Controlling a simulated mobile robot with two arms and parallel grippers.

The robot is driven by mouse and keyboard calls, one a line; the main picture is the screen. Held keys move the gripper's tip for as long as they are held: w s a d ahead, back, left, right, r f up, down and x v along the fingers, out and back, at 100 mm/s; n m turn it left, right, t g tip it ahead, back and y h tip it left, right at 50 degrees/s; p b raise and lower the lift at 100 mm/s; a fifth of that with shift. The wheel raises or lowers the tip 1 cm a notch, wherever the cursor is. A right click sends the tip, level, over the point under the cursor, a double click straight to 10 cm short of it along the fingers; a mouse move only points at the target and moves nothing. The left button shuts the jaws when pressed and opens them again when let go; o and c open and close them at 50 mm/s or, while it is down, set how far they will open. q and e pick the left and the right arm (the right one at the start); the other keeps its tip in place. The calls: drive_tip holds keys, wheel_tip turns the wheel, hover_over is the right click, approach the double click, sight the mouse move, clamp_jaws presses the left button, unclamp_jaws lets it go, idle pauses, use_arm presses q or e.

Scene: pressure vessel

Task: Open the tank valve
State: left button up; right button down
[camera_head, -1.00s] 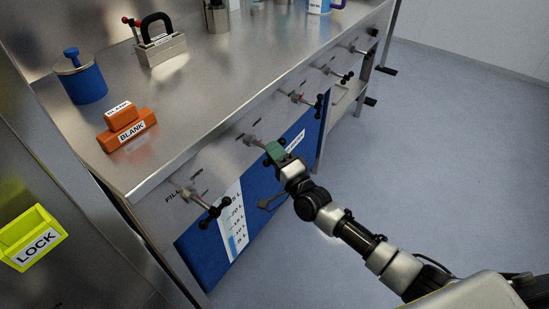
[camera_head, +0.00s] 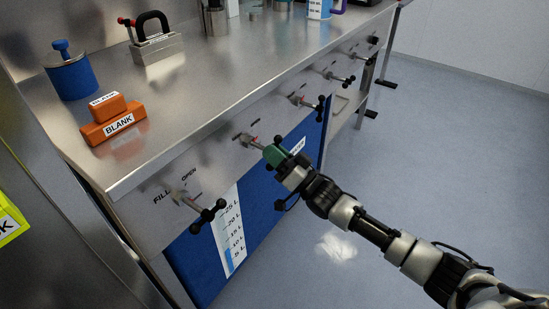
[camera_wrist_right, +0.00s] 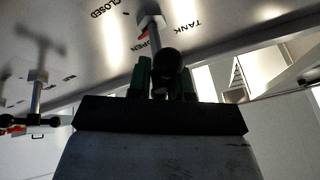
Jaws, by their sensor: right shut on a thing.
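The tank valve's stem (camera_head: 249,141) sticks out of the steel front panel of the bench, left of my right gripper. In the right wrist view, the label TANK is beside the stem (camera_wrist_right: 150,22), with CLOSED and OPEN on its other side. A red mark (camera_wrist_right: 143,34) at the stem's base lies close to OPEN. My right gripper (camera_head: 276,154) has green fingers and is shut on the black-knobbed valve handle (camera_wrist_right: 166,64). The knob shows between the fingers (camera_wrist_right: 163,80); the rest of the handle is mostly hidden. My left gripper is not in view.
The FILL valve (camera_head: 204,211) is to the left on the same panel, and more valves (camera_head: 305,101) lie to the right. A blue tank (camera_head: 210,264) with a litre scale is below. Orange BLANK blocks (camera_head: 112,124) lie on the benchtop. The floor (camera_head: 450,150) at right is clear.

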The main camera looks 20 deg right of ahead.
drive_tip(key=n+y, duration=0.1)
drive_tip(key=n, duration=0.1)
drive_tip(key=n+g, duration=0.1)
drive_tip(key=n, duration=0.1)
drive_tip(key=shift+a+r+g+y, duration=0.1)
drive_tip(key=shift+r+g+y, duration=0.05)
drive_tip(key=shift+g+y, duration=0.2)
drive_tip(key=n+g+y, duration=0.1)
drive_tip(key=n, duration=0.2)
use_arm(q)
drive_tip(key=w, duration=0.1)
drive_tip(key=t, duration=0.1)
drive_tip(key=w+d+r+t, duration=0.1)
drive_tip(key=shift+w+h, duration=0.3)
use_arm(e)
drive_tip(key=shift+s+a+n+g+y, duration=0.1)
drive_tip(key=shift+n+g+y, duration=0.15)
drive_tip(key=shift+n+g, duration=0.4)
drive_tip(key=shift+n, duration=0.35)
drive_tip(key=c, duration=1.1)
unclamp_jaws()
drive_tip(key=shift+c, duration=0.2)
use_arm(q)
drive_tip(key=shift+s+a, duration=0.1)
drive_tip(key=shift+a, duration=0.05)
